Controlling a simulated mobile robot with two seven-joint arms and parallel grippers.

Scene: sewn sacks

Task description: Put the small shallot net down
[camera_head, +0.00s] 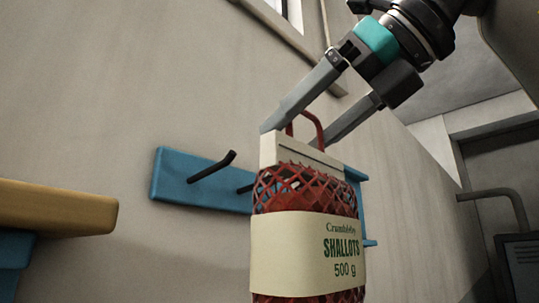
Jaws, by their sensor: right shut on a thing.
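The small shallot net (306,250) is a red mesh sack with a cream label reading "SHALLOTS 500 g", a cream top strip and a red loop handle. It hangs upright in the middle of the head view, its bottom cut off by the frame. My right gripper (293,136) comes down from the upper right and is shut on the net at its top, by the strip and handle. The exact contact between fingers and handle is partly hidden. My left gripper is not in view.
A blue rail (200,181) with dark hooks (213,168) is on the wall behind the net, which hides its middle. A wooden ledge (55,208) juts in at the left. A door (505,175) and a grey bent tube (505,192) are at the right.

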